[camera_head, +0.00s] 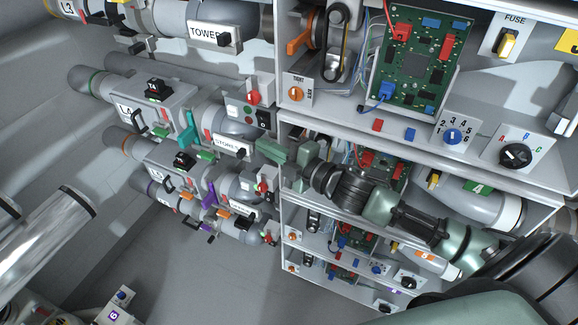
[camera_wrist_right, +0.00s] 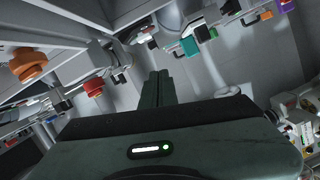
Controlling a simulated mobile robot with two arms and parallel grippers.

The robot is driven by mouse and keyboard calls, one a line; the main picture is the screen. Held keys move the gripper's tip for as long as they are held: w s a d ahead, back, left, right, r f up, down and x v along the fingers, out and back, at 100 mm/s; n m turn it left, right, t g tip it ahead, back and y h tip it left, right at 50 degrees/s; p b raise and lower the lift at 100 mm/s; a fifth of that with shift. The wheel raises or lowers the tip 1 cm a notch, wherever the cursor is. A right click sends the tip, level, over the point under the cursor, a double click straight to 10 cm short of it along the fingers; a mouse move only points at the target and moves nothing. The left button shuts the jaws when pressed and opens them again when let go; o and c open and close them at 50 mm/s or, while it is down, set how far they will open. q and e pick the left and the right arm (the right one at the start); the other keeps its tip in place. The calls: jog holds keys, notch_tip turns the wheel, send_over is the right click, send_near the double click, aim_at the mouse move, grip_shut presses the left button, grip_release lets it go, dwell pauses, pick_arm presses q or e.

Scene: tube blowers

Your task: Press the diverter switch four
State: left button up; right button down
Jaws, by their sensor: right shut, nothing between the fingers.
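No label reading diverter switch four can be made out, so I cannot tell which control it is. A line marked L4 or LA (camera_head: 126,109) carries a black switch-like block (camera_head: 155,88) on top, with small unclear lettering. A similar black block (camera_head: 183,160) sits on the line below. My right gripper (camera_head: 268,149) is shut and empty, beside the left edge of the shelf cabinet, right of the STORES label (camera_head: 229,145). Its closed fingers (camera_wrist_right: 156,88) point away into open space in the wrist view. My left gripper is not in view.
The cabinet (camera_head: 350,131) holds circuit boards, dials and a fuse switch (camera_head: 507,44). Red switches (camera_head: 253,97) sit on the pipe ends close to my right gripper. An orange knob (camera_wrist_right: 28,65) and a red knob (camera_wrist_right: 95,87) show left of the fingers. Floor (camera_head: 215,285) below is clear.

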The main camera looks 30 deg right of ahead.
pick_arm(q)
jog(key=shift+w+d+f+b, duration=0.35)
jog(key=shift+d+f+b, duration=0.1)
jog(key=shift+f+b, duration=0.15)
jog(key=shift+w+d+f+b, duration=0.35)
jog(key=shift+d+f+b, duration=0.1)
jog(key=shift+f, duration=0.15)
pick_arm(e)
jog(key=d+v, duration=0.1)
jog(key=v, duration=0.6)
jog(key=shift+w+f, duration=0.15)
jog(key=shift+f, duration=0.35)
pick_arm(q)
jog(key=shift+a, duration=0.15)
